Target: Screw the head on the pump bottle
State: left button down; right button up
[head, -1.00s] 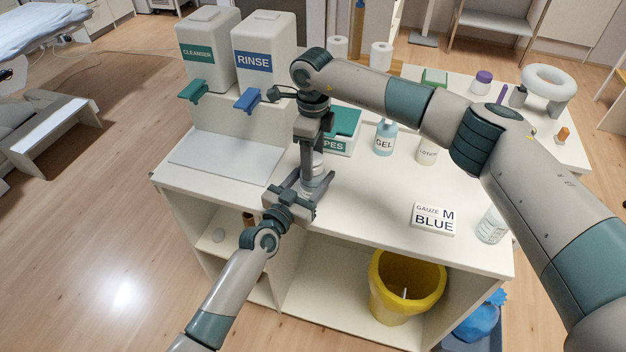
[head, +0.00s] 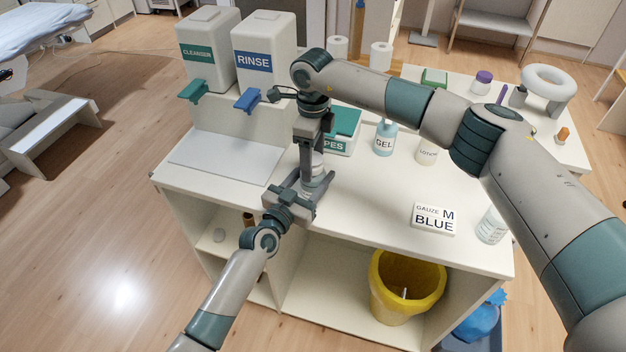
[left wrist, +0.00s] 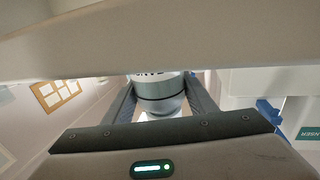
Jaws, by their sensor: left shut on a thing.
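A pale bottle (head: 318,172) stands upright near the counter's front edge. My left gripper (head: 309,190) is shut on it low down, coming from the front. In the left wrist view the bottle (left wrist: 158,92) sits between the two fingers, with part of a dark label and a dark band showing. My right gripper (head: 306,160) points straight down just above and beside the bottle's top. Its fingertips are partly hidden, so I cannot tell whether they are open or shut. I cannot make out the pump head; it may be hidden by the right gripper.
RINSE (head: 262,50) and CLEANSER (head: 206,48) dispensers stand at the back left. A wipes box (head: 343,135), GEL bottle (head: 385,138) and lotion bottle (head: 428,152) stand behind my right arm. A gauze box (head: 433,218) and another bottle (head: 492,226) are at right. A yellow bin (head: 405,290) is below.

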jog(key=shift+r, duration=0.15)
notch_tip(320, 180, up, 12)
dwell(0.7)
pick_arm(q)
jog(key=c, duration=0.7)
grip_release()
jog(key=shift+s, duration=0.1)
pick_arm(e)
jog(key=shift+f, duration=0.2)
notch_tip(320, 180, down, 3)
jog(key=b, duration=0.3)
jog(key=shift+r, duration=0.1)
pick_arm(q)
jog(key=v, duration=1.7)
jog(key=shift+a, duration=0.1)
